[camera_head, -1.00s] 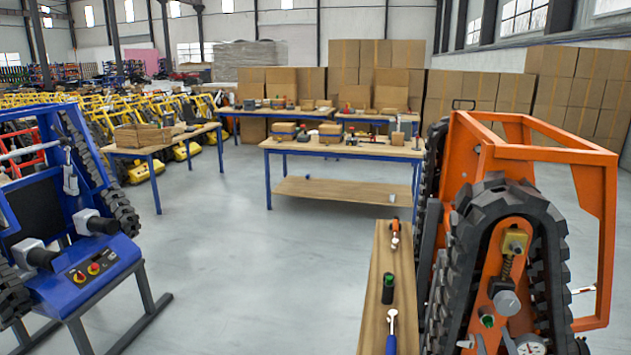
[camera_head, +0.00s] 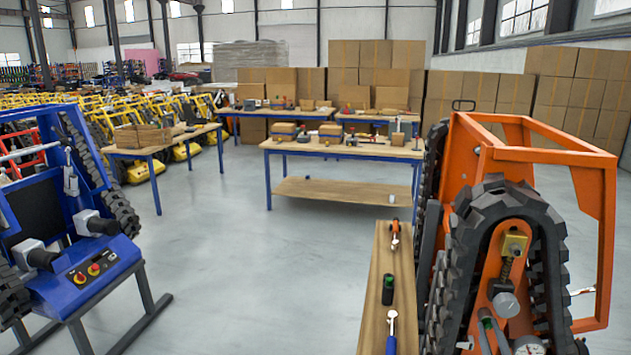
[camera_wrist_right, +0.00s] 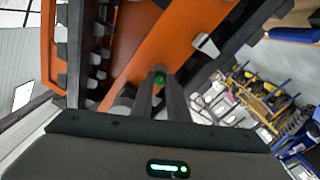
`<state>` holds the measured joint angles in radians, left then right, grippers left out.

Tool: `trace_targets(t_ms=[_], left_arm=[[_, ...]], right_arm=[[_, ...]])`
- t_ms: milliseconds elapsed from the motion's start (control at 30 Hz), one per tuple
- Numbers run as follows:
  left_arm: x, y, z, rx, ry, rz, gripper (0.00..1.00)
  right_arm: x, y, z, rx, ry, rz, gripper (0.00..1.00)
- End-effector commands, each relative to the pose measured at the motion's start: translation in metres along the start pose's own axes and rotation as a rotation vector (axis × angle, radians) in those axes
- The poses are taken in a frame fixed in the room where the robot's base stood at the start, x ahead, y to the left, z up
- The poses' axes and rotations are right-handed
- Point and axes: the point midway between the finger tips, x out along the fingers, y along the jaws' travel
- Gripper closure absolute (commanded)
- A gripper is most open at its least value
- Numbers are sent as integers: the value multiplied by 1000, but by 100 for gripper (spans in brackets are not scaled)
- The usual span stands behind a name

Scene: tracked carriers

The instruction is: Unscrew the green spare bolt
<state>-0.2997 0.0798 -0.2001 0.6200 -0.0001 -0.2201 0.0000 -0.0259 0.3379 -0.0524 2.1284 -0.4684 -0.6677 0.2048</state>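The green spare bolt (camera_head: 487,318) is low on the orange side plate of the tracked carrier (camera_head: 560,150), mostly covered by my right gripper in the head view. My right gripper (camera_head: 491,325) reaches up from the bottom edge with its fingertips at the bolt. In the right wrist view, the green bolt (camera_wrist_right: 159,79) shows at the tips of the dark fingers (camera_wrist_right: 165,85), in front of the orange plate. Whether the fingers are closed on it is not clear. My left gripper is not in view.
A grey knob (camera_head: 506,304) and a white gauge (camera_head: 528,346) sit close to the bolt, beside the black track (camera_head: 550,245). A narrow wooden bench (camera_head: 376,290) with tools stands to the left. A blue carrier (camera_head: 85,275) is further left. Open floor lies between.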

Motion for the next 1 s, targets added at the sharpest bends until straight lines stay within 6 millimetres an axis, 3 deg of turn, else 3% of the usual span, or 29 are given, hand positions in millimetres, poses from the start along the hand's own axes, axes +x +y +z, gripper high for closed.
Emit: trace_targets(t_ms=[233, 600, 1000], left_arm=[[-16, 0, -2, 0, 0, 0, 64], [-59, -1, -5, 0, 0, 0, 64], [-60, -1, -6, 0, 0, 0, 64]], right_arm=[[0, 2, -3, -154, -2, -2, 100], [0, 2, -3, -772, 0, -2, 100], [0, 0, -1, -855, 2, 0, 100]])
